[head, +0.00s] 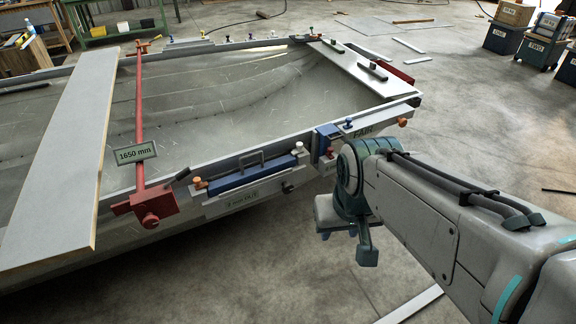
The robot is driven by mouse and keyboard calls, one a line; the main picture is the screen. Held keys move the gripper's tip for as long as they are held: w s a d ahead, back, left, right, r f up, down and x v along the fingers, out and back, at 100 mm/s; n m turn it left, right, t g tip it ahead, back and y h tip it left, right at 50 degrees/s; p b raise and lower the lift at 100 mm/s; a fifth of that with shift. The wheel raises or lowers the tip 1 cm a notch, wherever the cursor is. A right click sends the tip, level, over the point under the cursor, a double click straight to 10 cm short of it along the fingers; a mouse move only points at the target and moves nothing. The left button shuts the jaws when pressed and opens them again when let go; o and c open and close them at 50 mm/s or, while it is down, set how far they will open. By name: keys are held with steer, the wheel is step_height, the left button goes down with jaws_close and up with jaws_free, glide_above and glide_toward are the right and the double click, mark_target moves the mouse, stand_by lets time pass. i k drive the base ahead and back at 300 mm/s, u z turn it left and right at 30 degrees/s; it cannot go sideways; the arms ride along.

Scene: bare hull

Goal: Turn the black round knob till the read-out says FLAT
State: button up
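A dark round knob (288,187) sits on the outer side of the hull's near edge, below the right end of a blue block with a handle. It looks black, but it is small in the head view. A read-out plate (242,202) to its left seems to say "8 mm OUT". My gripper (346,246) hangs to the right of the knob and apart from it, beyond the hull's edge. Its two fingers point down, spread apart, with nothing visible between them.
The blue block (245,174) with orange and white end knobs lies along the edge. A second blue clamp (325,142) is beside a "FAIR" plate (364,132). A red bar (140,125) carries a "1650 mm" sign (136,152). A plank (65,150) crosses the hull. Floor below my gripper is clear.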

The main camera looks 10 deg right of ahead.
mark_target(288, 188)
steer(key=i, duration=0.45)
steer(key=z, duration=0.5)
steer(key=k, duration=1.15)
steer(key=u, duration=0.5)
steer(key=i, duration=1.25)
steer(key=z, duration=0.8)
steer(key=i, duration=0.4)
steer(key=z, duration=0.35)
